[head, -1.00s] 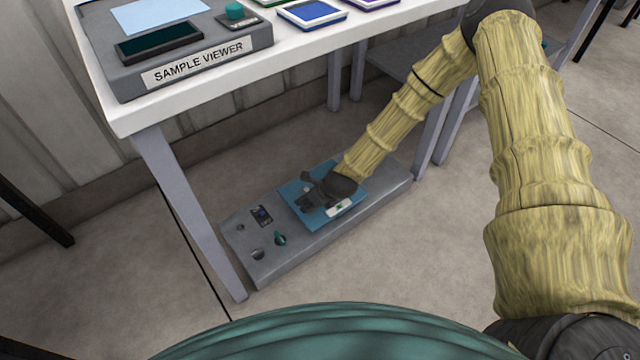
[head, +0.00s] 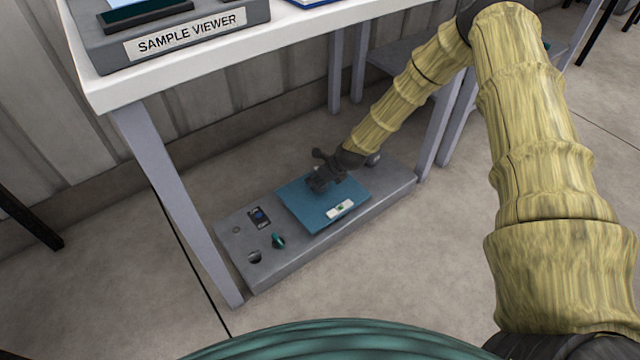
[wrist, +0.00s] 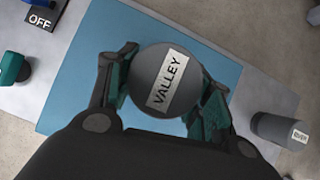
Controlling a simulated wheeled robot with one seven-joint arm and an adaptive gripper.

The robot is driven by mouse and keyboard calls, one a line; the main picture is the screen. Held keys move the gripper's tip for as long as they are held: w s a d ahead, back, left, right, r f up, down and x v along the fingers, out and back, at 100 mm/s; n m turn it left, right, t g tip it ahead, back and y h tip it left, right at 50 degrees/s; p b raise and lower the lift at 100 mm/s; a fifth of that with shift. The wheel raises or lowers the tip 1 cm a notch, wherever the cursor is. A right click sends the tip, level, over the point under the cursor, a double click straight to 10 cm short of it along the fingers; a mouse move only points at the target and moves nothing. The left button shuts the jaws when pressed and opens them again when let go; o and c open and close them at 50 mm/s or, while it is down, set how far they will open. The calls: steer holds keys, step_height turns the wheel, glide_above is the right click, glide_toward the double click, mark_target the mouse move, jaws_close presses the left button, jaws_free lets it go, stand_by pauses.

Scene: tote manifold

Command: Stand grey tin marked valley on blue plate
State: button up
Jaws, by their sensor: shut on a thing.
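The grey tin marked VALLEY (wrist: 160,72) is between the two fingers of my gripper (wrist: 165,92) in the wrist view, its labelled round top facing the camera. My gripper is shut on it. The blue plate (wrist: 85,70) lies beneath and around the tin in that view. In the head view, my gripper (head: 322,182) is over the back part of the blue plate (head: 325,212), and the tin is hard to make out there. I cannot tell whether the tin touches the plate.
The plate is on a grey floor unit (head: 290,262) with a green knob (head: 278,241) and a switch. The white table (head: 110,85) and its legs stand above and around.

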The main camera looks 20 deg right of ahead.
steer(key=shift+f, duration=0.6)
steer(key=shift+f, duration=0.15)
steer(key=o, duration=1.1)
steer(key=shift+r, duration=0.35)
steer(key=p+v, duration=0.5)
steer(key=v, duration=0.6)
steer(key=shift+s+r, duration=0.15)
steer(key=shift+r, duration=0.15)
steer(key=shift+d, duration=0.2)
